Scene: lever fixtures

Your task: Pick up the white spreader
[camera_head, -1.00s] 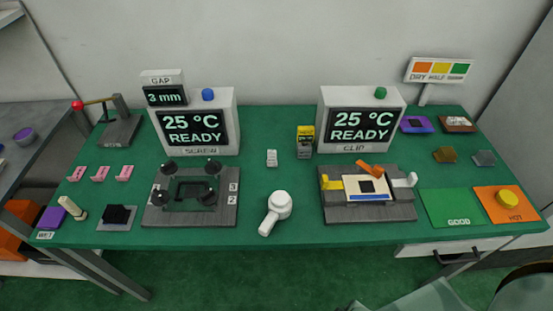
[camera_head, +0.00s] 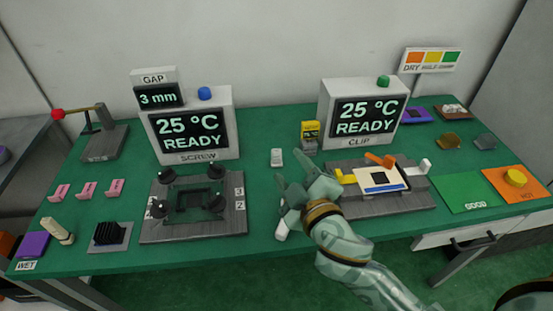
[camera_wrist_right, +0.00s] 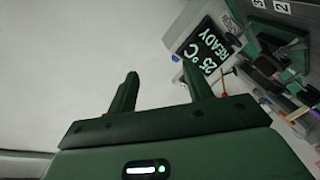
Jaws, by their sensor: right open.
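Two white things lie near the middle of the table, and I cannot tell for sure which is the spreader. A small white piece (camera_head: 277,158) lies between the two stations. A white tool with a handle (camera_head: 282,230) lies nearer the front edge, mostly hidden by my right gripper. My right gripper (camera_head: 291,172) is open above the table middle, its fingers just in front of the small white piece. In the right wrist view my gripper (camera_wrist_right: 160,82) is open, with nothing between its fingers. My left gripper is not in view.
The screw station's fixture (camera_head: 236,218) with black knobs is left of the gripper. The clip station's fixture (camera_head: 405,199) with yellow, orange and white levers is close on the right. A yellow and black item (camera_head: 310,133) stands beyond the fingers. A cream upright piece (camera_head: 58,231) is at far left.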

